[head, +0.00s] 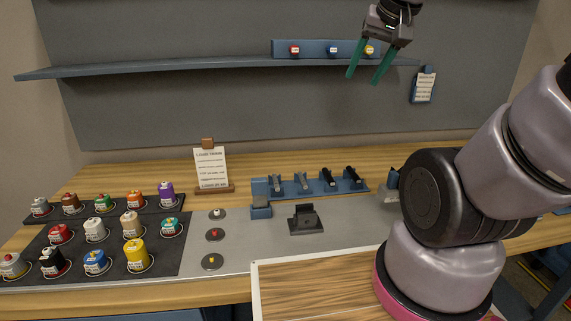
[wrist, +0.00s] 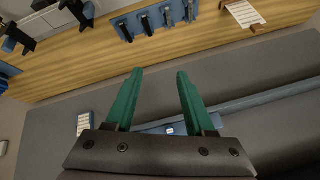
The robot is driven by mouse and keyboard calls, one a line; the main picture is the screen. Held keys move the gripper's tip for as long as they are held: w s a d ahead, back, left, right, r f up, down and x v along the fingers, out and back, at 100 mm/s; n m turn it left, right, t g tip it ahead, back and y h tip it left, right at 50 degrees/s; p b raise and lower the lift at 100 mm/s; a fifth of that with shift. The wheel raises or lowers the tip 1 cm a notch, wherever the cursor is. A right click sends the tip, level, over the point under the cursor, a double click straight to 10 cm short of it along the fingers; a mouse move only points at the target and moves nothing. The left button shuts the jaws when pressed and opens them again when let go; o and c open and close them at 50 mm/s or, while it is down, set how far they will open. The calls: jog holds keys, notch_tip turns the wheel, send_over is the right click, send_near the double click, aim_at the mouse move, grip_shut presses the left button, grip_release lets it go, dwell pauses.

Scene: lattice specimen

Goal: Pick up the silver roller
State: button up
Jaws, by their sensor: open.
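A blue rack (head: 264,188) stands at the back of the table and holds several small upright tools. The two on its left, a first silver-grey tool (head: 276,183) and a second silver-grey tool (head: 301,181), look metallic, and the two on the right are black. They are too small to tell which is the silver roller. The rack also shows at the top of the wrist view (wrist: 155,20). My gripper (head: 363,79) is open and empty, high above the rack in front of the shelf. Its green fingers fill the wrist view's middle (wrist: 159,72).
Several paint pots (head: 94,229) stand on dark mats at left. A sign stand (head: 211,168) is left of the rack, and a black holder (head: 305,220) is in front. A wall shelf (head: 180,66) is close to my gripper. A wooden tray (head: 320,285) lies in front.

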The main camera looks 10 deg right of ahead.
jog(key=w+d+f+g+h, duration=0.1)
jog(key=w+d+f, duration=0.1)
jog(key=w+f, duration=0.5)
jog(key=n+g+y, duration=0.1)
jog(key=n+y, duration=0.2)
send_near(303, 178)
jog(key=shift+w+f, duration=0.15)
jog(key=shift+f, duration=0.6)
jog(key=shift+w+f, duration=0.15)
jog(key=shift+f, duration=0.55)
jog(key=x, duration=0.4)
jog(key=shift+w+a+f, duration=0.15)
jog(key=shift+w+a, duration=0.15)
jog(key=shift+a, duration=0.1)
jog(key=shift+w+f, duration=0.1)
jog(key=shift+f, duration=0.1)
jog(key=shift+f, duration=0.2)
jog(key=shift+c, duration=0.3)
grip_shut()
